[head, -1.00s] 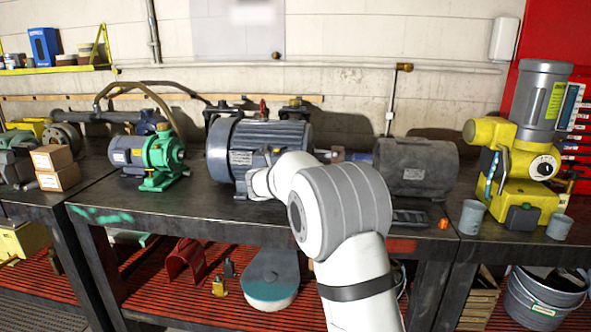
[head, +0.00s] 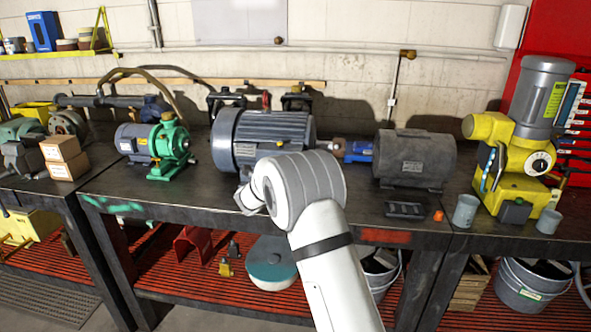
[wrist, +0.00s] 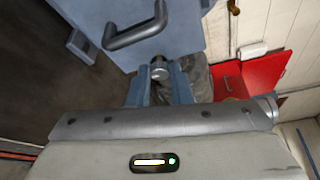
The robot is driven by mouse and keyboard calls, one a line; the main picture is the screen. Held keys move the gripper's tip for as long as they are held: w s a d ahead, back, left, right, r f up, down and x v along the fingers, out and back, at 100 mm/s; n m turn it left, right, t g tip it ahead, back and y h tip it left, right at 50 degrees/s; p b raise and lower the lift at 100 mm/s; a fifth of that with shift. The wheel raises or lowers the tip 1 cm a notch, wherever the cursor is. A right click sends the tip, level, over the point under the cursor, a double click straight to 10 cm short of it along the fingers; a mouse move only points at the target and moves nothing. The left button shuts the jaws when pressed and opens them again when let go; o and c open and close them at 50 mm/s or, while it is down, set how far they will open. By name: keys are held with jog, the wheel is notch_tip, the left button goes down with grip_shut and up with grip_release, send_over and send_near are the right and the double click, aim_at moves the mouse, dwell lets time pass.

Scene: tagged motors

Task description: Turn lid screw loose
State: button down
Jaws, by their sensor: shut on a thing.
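In the wrist view, my gripper (wrist: 159,82) has its two blue-grey fingers on either side of a small round metal lid screw (wrist: 158,67), and it is shut on the screw. The screw sits at the edge of a blue-grey lid (wrist: 185,38) that bears a dark bar handle (wrist: 138,27). The screw's lower part between the fingers is hard to make out. In the head view, my white arm reaches to the front of the large grey-blue motor (head: 275,128) and hides the screw and the fingertips.
A green pump motor (head: 165,145) stands to the left on the dark bench (head: 140,197). To the right are a dark grey motor (head: 415,158), a black tray (head: 405,209), grey cups (head: 466,211) and a yellow machine (head: 510,180). A red cabinet (wrist: 255,85) shows in the wrist view.

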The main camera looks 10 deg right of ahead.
jog(key=shift+d, duration=0.2)
dwell(0.4)
jog(key=c, duration=1.5)
grip_release()
jog(key=shift+w+d, duration=0.1)
jog(key=shift+w, duration=0.05)
jog(key=shift+o, duration=1)
jog(key=f+v, duration=0.1)
jog(key=v, duration=0.7)
jog(key=shift+r+b, duration=0.3)
jog(key=shift+r, duration=0.05)
